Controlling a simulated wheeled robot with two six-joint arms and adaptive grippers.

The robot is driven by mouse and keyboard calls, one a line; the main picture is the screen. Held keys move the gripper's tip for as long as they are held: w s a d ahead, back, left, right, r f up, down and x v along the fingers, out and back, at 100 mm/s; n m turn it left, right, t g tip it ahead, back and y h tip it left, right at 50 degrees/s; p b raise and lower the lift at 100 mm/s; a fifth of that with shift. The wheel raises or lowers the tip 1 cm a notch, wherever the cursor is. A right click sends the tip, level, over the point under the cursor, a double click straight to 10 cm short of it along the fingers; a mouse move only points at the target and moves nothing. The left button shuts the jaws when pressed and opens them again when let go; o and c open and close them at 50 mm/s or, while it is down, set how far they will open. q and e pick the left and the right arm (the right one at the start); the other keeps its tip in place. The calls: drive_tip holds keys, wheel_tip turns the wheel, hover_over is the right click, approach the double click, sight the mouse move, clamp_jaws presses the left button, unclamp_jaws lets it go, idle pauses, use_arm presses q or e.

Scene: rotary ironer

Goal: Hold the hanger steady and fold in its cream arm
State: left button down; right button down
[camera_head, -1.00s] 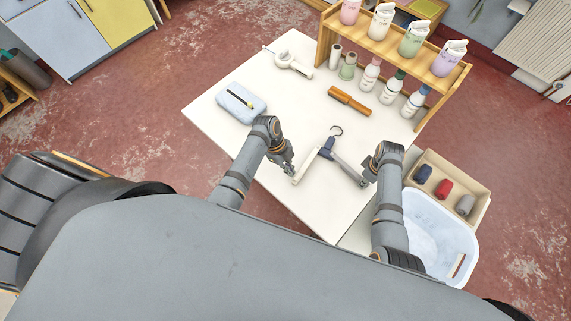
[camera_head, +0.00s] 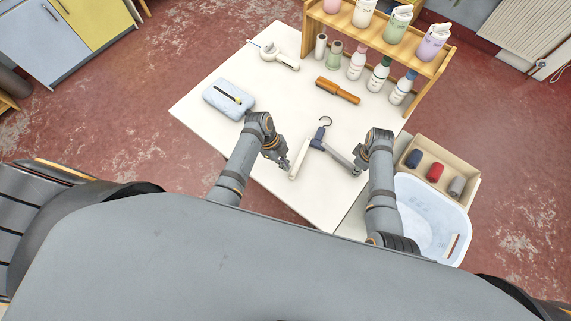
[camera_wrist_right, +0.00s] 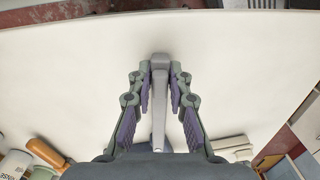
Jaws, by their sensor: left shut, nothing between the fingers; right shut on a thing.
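The hanger lies on the white table (camera_head: 215,90). Its metal hook (camera_head: 326,121) points away from me, above a dark blue hub (camera_head: 318,134). The cream arm (camera_head: 301,163) slants from the hub towards the near left, and the grey arm (camera_head: 340,157) towards the near right, so they form an open V. My right gripper (camera_head: 356,171) is shut on the grey arm near its end; the right wrist view shows that arm (camera_wrist_right: 159,85) between the fingers. My left gripper (camera_head: 286,165) is shut and empty, close against the outer left side of the cream arm; contact is hard to tell.
An orange-brown brush (camera_head: 338,90), a light blue pack (camera_head: 228,99) and a white tool (camera_head: 280,57) lie farther back. A wooden shelf (camera_head: 448,62) with bottles stands at the back right. A white tub (camera_head: 462,222) and a box of rolls (camera_head: 470,170) are at the right.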

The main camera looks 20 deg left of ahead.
use_arm(q)
drive_tip(key=shift+w+a, duration=0.3)
drive_tip(key=shift+a, duration=0.6)
drive_tip(key=a, duration=0.3)
drive_tip(key=shift+w+a+r, duration=0.1)
drive_tip(key=shift+w+a, duration=0.2)
drive_tip(key=shift+w, duration=0.05)
drive_tip(key=v, duration=0.9)
drive_tip(key=shift+s+r, duration=0.2)
drive_tip(key=shift+r, duration=0.15)
use_arm(e)
drive_tip(key=c, duration=1.2)
unclamp_jaws()
